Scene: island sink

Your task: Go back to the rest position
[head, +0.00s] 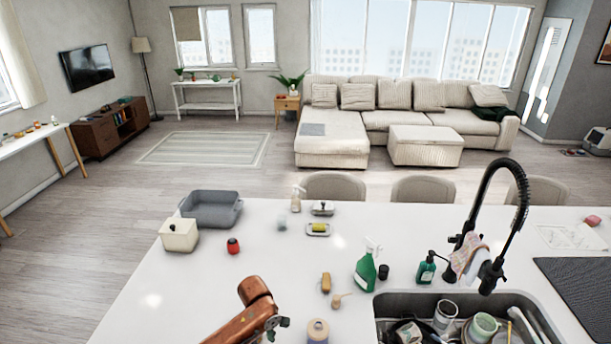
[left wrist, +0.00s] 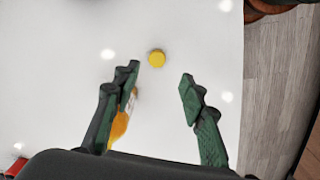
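In the head view my left arm comes in from the bottom edge, and a dark part of my left gripper (head: 277,325) shows low over the white counter. In the left wrist view my left gripper (left wrist: 160,84) is open, its two green-black fingers spread apart with nothing between the tips. A round yellow thing (left wrist: 156,58) lies on the counter just beyond the fingertips. An orange thing (left wrist: 119,126) shows beside the left finger, partly hidden by it. My right gripper is not in view.
The counter (head: 190,300) holds a grey tub (head: 211,210), a cream box (head: 179,235), a red jar (head: 233,246), a green spray bottle (head: 366,271), brushes (head: 326,283) and a jar (head: 318,331). A sink (head: 385,299) with dishes and a tall black faucet (head: 519,190) stand right. The left counter is mostly clear.

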